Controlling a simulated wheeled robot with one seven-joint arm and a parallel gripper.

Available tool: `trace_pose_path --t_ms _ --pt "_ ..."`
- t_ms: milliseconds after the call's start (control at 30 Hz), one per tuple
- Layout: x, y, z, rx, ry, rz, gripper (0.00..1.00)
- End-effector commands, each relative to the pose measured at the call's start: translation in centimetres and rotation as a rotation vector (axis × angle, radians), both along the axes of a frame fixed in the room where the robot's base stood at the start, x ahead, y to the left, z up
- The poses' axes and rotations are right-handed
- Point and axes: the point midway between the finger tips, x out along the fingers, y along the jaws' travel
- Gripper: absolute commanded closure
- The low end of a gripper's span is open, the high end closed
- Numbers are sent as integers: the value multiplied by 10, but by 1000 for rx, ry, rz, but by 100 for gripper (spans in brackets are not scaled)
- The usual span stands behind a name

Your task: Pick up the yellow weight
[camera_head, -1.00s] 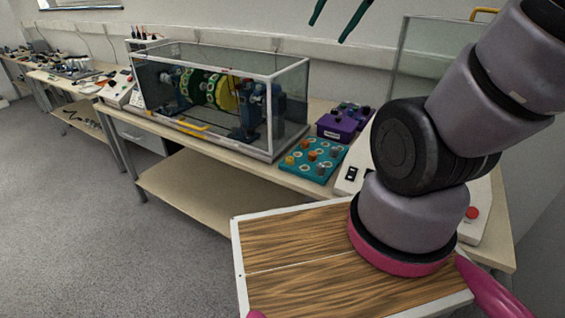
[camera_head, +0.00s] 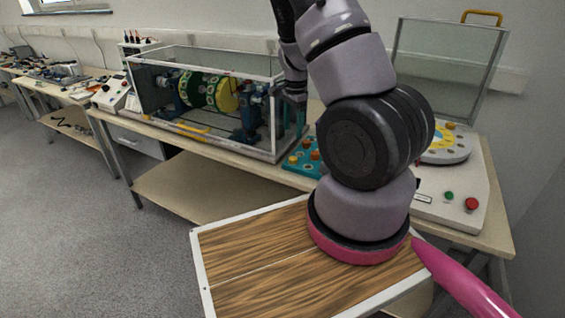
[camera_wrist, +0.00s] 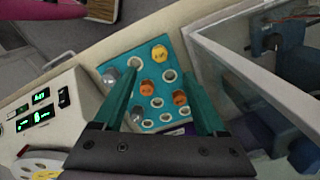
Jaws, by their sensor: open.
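The yellow weight (camera_wrist: 160,53) stands in a hole of a teal tray (camera_wrist: 115,63), near the tray's upper edge in the wrist view. It also shows small at the tray's near left corner in the head view (camera_head: 293,160). Orange weights (camera_wrist: 147,87) and grey weights (camera_wrist: 108,76) stand in other holes. My gripper (camera_wrist: 159,76) is open and empty, its two teal fingers over the tray. The yellow weight appears between and beyond the fingertips in the wrist view. In the head view, my gripper (camera_head: 291,120) is beside the glass case, and my arm hides much of the tray.
A glass case (camera_head: 270,75) with a rotor rig stands close left of the tray. A white control panel (camera_head: 470,185) with red and green buttons is on the right, with a raised clear lid (camera_head: 445,70) behind. The bench edge runs in front; the floor (camera_head: 110,220) is clear.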

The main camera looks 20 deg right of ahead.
Motion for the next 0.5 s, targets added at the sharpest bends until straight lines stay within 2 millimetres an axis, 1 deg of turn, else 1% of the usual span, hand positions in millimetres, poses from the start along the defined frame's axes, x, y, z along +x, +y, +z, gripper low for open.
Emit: trace_pose_path --t_ms 33,133,400,500 --pt "-1 -4 -6 -13 9 -10 26" --pt "-1 -8 -15 -25 16 -21 26" --pt "-1 -8 -56 -25 17 -23 26" --pt "0 -9 -65 -25 16 -22 26"
